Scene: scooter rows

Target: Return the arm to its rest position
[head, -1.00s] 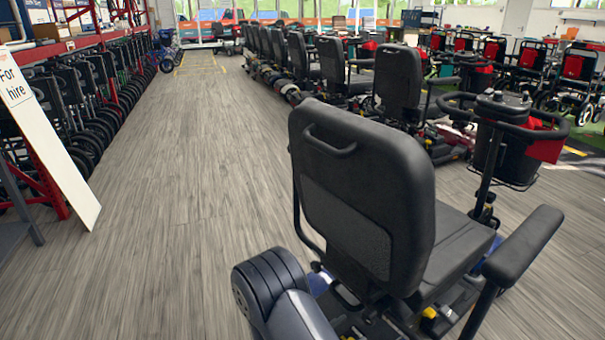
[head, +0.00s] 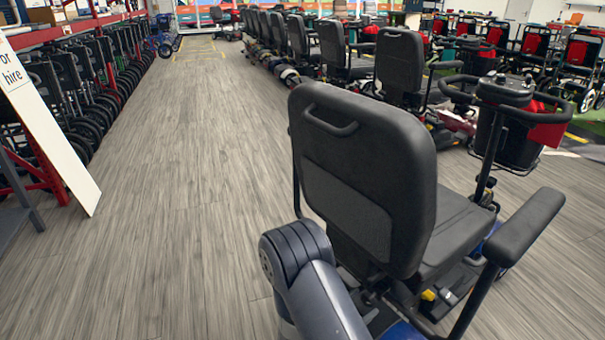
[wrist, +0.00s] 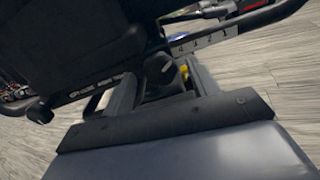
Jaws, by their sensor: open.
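My arm shows at the bottom of the head view as a dark grey, rounded link (head: 305,275), close behind the nearest mobility scooter's black seat back (head: 362,180). My gripper is out of sight in the head view. In the wrist view my gripper (wrist: 161,72) shows two grey fingers standing apart beyond a black strip and a blue-grey body. It is open, with nothing held. Dark scooter parts with a yellow piece (wrist: 184,73) show between and beyond the fingers. The large black shape at upper left (wrist: 85,45) appears to be the seat.
The scooter's armrest (head: 525,225) and tiller basket (head: 510,135) stand right of the seat. A row of scooters (head: 400,65) runs behind it. Folded wheelchairs (head: 75,90) and a leaning hire sign (head: 50,135) line the left. The wooden floor aisle (head: 180,170) between is clear.

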